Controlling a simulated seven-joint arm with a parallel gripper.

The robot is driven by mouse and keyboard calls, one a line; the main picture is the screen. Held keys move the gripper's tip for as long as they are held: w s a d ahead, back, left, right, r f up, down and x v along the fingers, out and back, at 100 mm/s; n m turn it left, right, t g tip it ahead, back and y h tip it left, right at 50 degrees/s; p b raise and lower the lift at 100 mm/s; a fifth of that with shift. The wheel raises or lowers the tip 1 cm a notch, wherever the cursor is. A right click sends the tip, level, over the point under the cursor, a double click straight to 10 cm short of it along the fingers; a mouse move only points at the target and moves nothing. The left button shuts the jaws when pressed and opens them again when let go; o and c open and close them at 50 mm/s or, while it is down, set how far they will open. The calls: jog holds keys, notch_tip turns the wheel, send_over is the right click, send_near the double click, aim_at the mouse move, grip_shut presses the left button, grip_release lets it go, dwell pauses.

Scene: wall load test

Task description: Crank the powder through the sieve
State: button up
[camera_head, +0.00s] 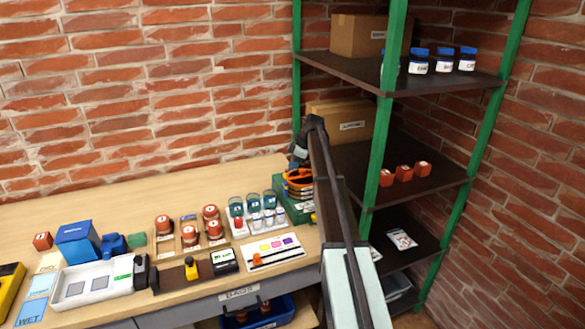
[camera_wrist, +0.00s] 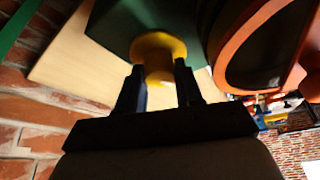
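The sieve device stands at the right end of the table, with a green base (camera_head: 300,211) and stacked orange rings (camera_head: 297,189). In the wrist view its green body (camera_wrist: 120,25) is at the top and an orange ring (camera_wrist: 232,55) is at the upper right. A yellow knob (camera_wrist: 158,48), seemingly the crank handle, sits against the green body. My gripper (camera_wrist: 159,75) has its two dark fingers on either side of the knob's narrower end and looks shut on it. In the head view my gripper (camera_head: 299,158) is behind and above the rings, partly hidden by my arm.
Weights with red tops (camera_head: 188,233), a blue box (camera_head: 77,242) and a white tray (camera_head: 70,297) are farther left. A green-post shelf (camera_head: 378,140) stands close on the right.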

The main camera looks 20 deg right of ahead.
jog(key=c, duration=0.4)
jog(key=shift+o, duration=0.2)
jog(key=shift+m, duration=0.4)
jog(key=m, duration=0.2)
jog(key=m+t+h, duration=0.1)
jog(key=m, duration=0.1)
jog(key=shift+s+a+m+t, duration=0.15)
jog(key=shift+m+t, duration=0.15)
jog(key=shift+m, duration=0.1)
jog(key=m+h, duration=0.1)
jog(key=m, duration=0.2)
jog(key=m+t+h, duration=0.1)
jog(key=m, duration=0.2)
jog(key=shift+a+h, duration=0.2)
jog(key=shift+h, duration=0.2)
jog(key=m+h, duration=0.1)
jog(key=m, duration=0.2)
jog(key=m+h, duration=0.1)
jog(key=m, duration=0.2)
jog(key=shift+a+m+g, duration=0.1)
jog(key=shift+m+g, duration=0.2)
jog(key=m+h, duration=0.1)
jog(key=m, duration=0.2)
jog(key=m+g+h, duration=0.1)
jog(key=m, duration=0.2)
jog(key=shift+a+g, duration=0.15)
jog(key=shift+g, duration=0.15)
jog(key=shift+m, duration=0.4)
